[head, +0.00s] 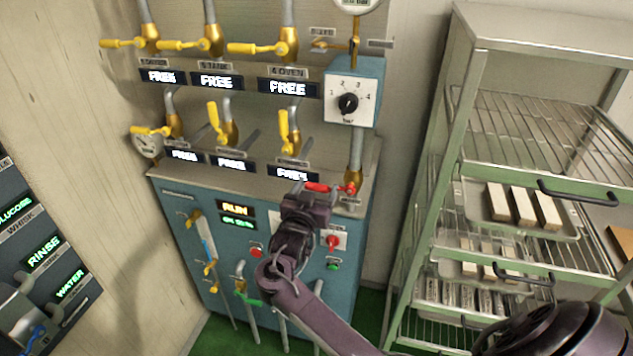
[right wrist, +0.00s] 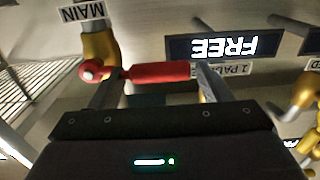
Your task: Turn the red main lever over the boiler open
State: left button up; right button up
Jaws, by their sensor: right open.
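The red main lever (head: 319,187) sits on a brass valve (head: 355,176) on the vertical pipe below the pressure dial, over the blue boiler (head: 185,235). Its handle lies roughly level, across the pipe, pointing left. My right gripper (head: 306,194) is at the handle, in front of it. In the right wrist view the red handle (right wrist: 155,73) spans most of the gap between the open fingers. One fingertip is near the valve end, the other just past the free end. I cannot tell whether they touch it. A MAIN label (right wrist: 82,12) shows beside the valve. My left gripper is out of view.
Yellow-handled valves (head: 287,130) and FREE displays (head: 290,88) are left of and above the lever. A blue box with a black dial (head: 348,103) is above it. A metal rack with trays (head: 515,205) stands at the right. A control panel (head: 40,250) is at the left.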

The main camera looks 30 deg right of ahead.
jog(key=shift+w+d, duration=0.5)
jog(key=shift+d, duration=0.05)
jog(key=c, duration=1.4)
